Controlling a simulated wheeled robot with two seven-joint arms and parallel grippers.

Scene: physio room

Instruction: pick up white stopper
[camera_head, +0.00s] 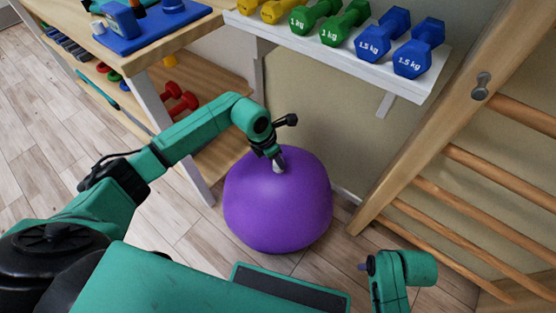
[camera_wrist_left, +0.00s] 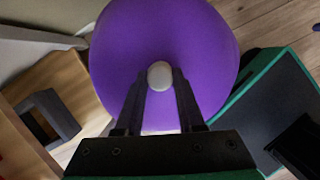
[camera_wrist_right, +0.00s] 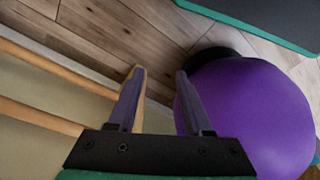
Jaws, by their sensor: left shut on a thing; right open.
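The white stopper (camera_wrist_left: 160,75) is round and pale and sits between the fingertips of my left gripper (camera_wrist_left: 157,77) in the left wrist view. My left gripper is shut on it, just over the top of a large purple ball (camera_head: 277,212).
A wall shelf (camera_head: 352,55) with coloured dumbbells is above and behind the ball. A wooden rack with a blue tray (camera_head: 150,30) stands at the left. Wooden wall bars (camera_head: 490,165) stand at the right. The wooden floor (camera_head: 170,225) is clear left of the ball.

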